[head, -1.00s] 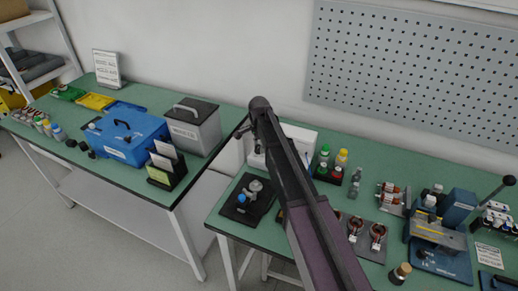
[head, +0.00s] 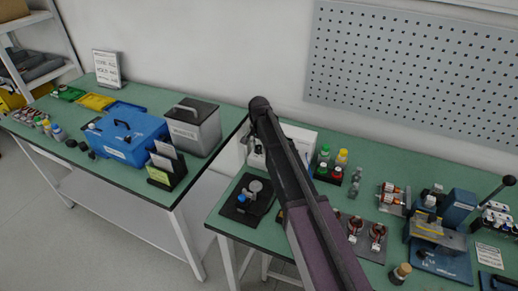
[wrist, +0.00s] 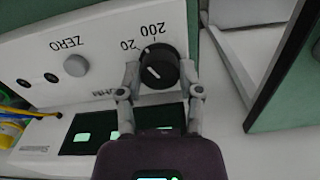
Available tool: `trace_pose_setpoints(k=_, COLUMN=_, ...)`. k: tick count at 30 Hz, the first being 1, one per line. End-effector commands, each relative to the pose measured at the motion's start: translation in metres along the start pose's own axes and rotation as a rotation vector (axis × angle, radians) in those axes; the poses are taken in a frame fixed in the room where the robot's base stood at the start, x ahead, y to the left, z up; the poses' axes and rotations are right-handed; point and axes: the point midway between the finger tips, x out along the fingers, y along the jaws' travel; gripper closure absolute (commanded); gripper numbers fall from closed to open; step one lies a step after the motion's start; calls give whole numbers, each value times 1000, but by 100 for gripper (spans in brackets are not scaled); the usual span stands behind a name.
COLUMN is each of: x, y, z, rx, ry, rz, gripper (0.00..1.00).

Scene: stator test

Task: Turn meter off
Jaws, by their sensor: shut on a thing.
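The meter is a white box (head: 302,137), partly hidden behind my arm in the head view. In the wrist view its white panel (wrist: 105,72) fills the left and middle, with printing upside down. A black round knob (wrist: 160,62) with a white line stands beside the marks "20" and "200". My gripper (wrist: 158,78) is shut on this knob, one finger on each side. A grey knob (wrist: 75,65) sits beside the word "ZERO", apart from my fingers. Dark windows with lit green parts (wrist: 82,137) are partly hidden by my gripper. In the head view the fingers are too small to read.
A black stand with a metal piece (head: 247,199) is at the table's left front. Small bottles (head: 324,153) stand right of the meter. A grey bin (head: 192,128) and blue case (head: 128,135) are on the left table. A gap separates the tables.

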Motion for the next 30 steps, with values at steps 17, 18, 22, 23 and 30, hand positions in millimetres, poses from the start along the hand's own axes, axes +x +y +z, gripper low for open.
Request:
trace_pose_setpoints(k=17, x=0, y=0, z=0, rx=-448, ry=-1, rz=0, gripper=83)
trace_pose_setpoints(k=18, x=0, y=0, z=0, rx=-479, ry=-1, rz=0, gripper=83)
trace_pose_setpoints(k=22, x=0, y=0, z=0, rx=-581, ry=-1, rz=0, gripper=83)
trace_pose_setpoints(k=23, x=0, y=1, z=0, rx=-604, ry=-1, rz=0, gripper=83)
trace_pose_setpoints(k=30, x=0, y=1, z=0, rx=-725, ry=-1, rz=0, gripper=83)
